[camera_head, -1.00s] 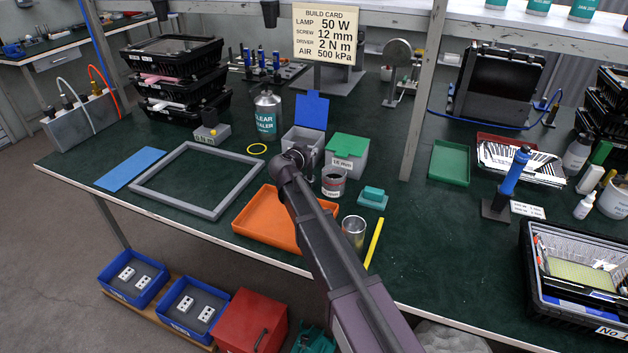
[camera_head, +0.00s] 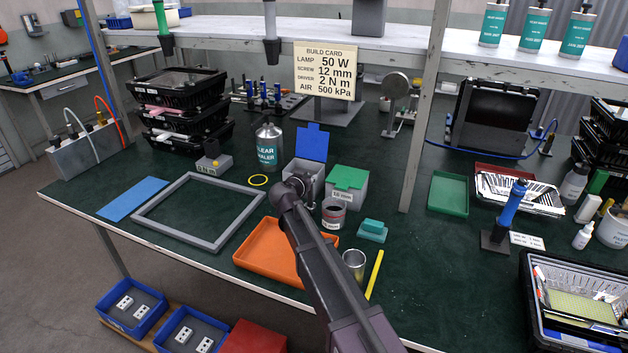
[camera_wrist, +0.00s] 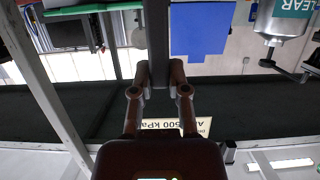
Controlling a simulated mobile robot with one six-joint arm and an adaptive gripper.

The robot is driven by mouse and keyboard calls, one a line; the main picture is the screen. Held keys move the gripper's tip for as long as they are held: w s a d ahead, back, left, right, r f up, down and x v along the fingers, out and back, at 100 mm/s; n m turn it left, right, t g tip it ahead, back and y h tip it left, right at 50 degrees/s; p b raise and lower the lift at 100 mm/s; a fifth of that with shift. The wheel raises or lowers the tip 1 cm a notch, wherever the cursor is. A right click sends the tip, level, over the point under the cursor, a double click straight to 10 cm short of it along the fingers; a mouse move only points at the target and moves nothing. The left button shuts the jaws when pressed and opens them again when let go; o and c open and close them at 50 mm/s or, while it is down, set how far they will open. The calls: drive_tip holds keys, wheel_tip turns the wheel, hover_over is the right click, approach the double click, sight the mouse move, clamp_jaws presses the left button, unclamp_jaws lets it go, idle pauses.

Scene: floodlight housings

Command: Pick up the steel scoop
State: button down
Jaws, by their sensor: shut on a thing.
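In the wrist view my gripper (camera_wrist: 158,75) is shut on a dark grey upright bar (camera_wrist: 158,30), seemingly the steel scoop's handle. The rest of that piece is out of view, so I cannot tell its full shape. In the head view the end of my arm (camera_head: 298,184) is at the grey bin with the open blue lid (camera_head: 311,143). My arm hides the fingers and part of that bin. The blue lid also shows in the wrist view (camera_wrist: 201,28), beside the held bar.
A grey bin with a green lid (camera_head: 348,178) stands close on the right, with an open can (camera_head: 333,212) before it. A sealer can (camera_head: 268,145) stands behind left. An orange tray (camera_head: 265,255) lies in front. A shelf post (camera_head: 423,110) rises at right.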

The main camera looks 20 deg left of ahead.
drive_tip(key=shift+r+p, duration=0.4)
drive_tip(key=shift+r, duration=0.35)
drive_tip(key=s+a+f+p+v, duration=0.1)
drive_tip(key=f+v, duration=0.2)
drive_tip(key=v, duration=1.2)
drive_tip(key=shift+s, duration=0.25)
drive_tip(key=shift+a+f, duration=0.1)
